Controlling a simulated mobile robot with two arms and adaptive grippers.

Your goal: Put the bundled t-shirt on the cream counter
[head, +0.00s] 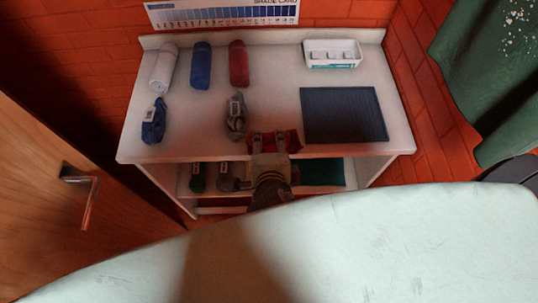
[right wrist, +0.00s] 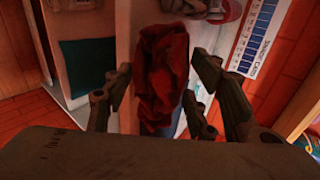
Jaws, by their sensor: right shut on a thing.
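The bundled red t-shirt (head: 293,137) is at the front edge of the cream counter (head: 200,152). My right gripper (head: 270,142) is shut on it, with its arm reaching in from below. In the right wrist view the crumpled red cloth (right wrist: 162,75) sits between the two fingers (right wrist: 160,85). I cannot tell whether the cloth touches the counter top. Part of it is hidden behind the gripper. My left gripper is out of view.
Rolled white (head: 164,68), blue (head: 200,66) and red (head: 239,64) cloths lie at the back. Blue (head: 154,122) and grey (head: 236,117) bundles lie nearer. Items lie on the lower shelf (head: 219,186).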

